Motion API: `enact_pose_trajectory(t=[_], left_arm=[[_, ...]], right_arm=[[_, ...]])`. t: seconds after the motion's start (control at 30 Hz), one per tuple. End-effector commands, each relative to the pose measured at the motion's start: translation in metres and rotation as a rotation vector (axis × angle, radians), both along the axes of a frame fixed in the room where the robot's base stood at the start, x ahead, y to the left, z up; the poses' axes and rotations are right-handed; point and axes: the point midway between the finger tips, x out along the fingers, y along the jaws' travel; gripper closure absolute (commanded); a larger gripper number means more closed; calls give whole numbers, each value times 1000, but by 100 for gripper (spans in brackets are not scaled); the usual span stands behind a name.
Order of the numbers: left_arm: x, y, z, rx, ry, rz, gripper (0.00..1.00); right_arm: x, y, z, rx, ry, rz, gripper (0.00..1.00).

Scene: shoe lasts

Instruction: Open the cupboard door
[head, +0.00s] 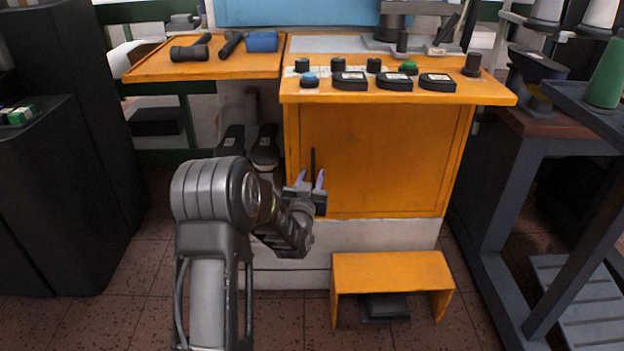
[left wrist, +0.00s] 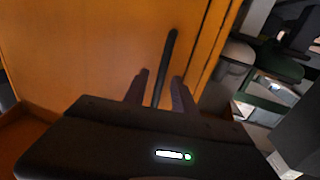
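The orange cupboard door (head: 385,150) is the front panel under the orange worktop, and it looks shut. It also fills much of the left wrist view (left wrist: 80,50). A thin dark upright handle (head: 313,162) stands near the door's left side. My left gripper (head: 310,182) is in front of the lower part of the handle. In the left wrist view its two fingers (left wrist: 160,88) are apart, with the handle (left wrist: 166,65) showing between them. Whether the fingers touch the handle cannot be told. My right gripper is not in view.
The worktop (head: 490,92) carries several black boxes and knobs. An orange step stool (head: 392,268) stands on the floor below the door. Dark shoe-like items (head: 265,147) sit in the open space left of the door. A grey metal frame (head: 510,200) stands at the right.

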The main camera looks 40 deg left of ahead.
Motion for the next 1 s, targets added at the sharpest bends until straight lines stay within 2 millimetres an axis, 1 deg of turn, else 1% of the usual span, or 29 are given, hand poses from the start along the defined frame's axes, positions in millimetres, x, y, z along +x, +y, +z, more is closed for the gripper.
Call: enact_pose_trajectory(t=[0.17, 0.57, 1.0], left_arm=[[0, 0, 0, 0, 0, 0, 68], [0, 0, 0, 0, 0, 0, 100], [0, 0, 0, 0, 0, 0, 100]], right_arm=[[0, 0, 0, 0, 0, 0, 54], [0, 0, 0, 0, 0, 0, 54], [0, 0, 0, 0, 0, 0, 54]])
